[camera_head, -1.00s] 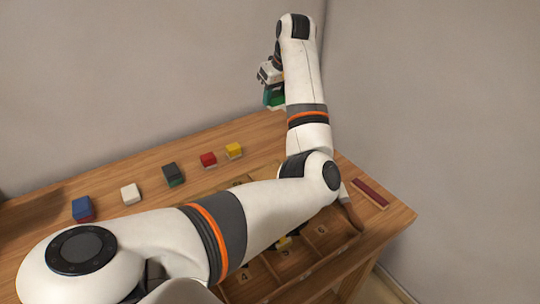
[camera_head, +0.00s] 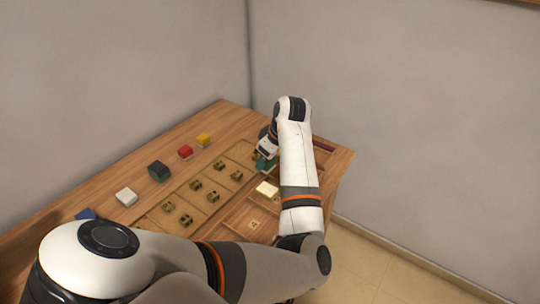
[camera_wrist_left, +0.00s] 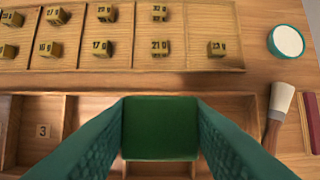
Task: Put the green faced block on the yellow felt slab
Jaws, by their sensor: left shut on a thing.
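My left gripper (camera_head: 266,162) is shut on the green faced block (camera_wrist_left: 160,127), which fills the space between the teal fingers in the left wrist view. The gripper is over the far right part of the wooden tray, seen from above. A small yellow-topped piece (camera_head: 203,140) with a paler lower part stands at the far end of a row of coloured pieces on the table. It looks like the yellow slab, but its felt cannot be made out. It is left of the gripper and apart from it. My right gripper is not in view.
The row also has red (camera_head: 185,152), dark (camera_head: 158,170), white (camera_head: 126,196) and blue (camera_head: 86,213) pieces. The tray (camera_head: 235,215) holds several brass weights. A brush (camera_wrist_left: 276,120), round dish (camera_wrist_left: 286,41) and red strip (camera_wrist_left: 311,122) lie at right.

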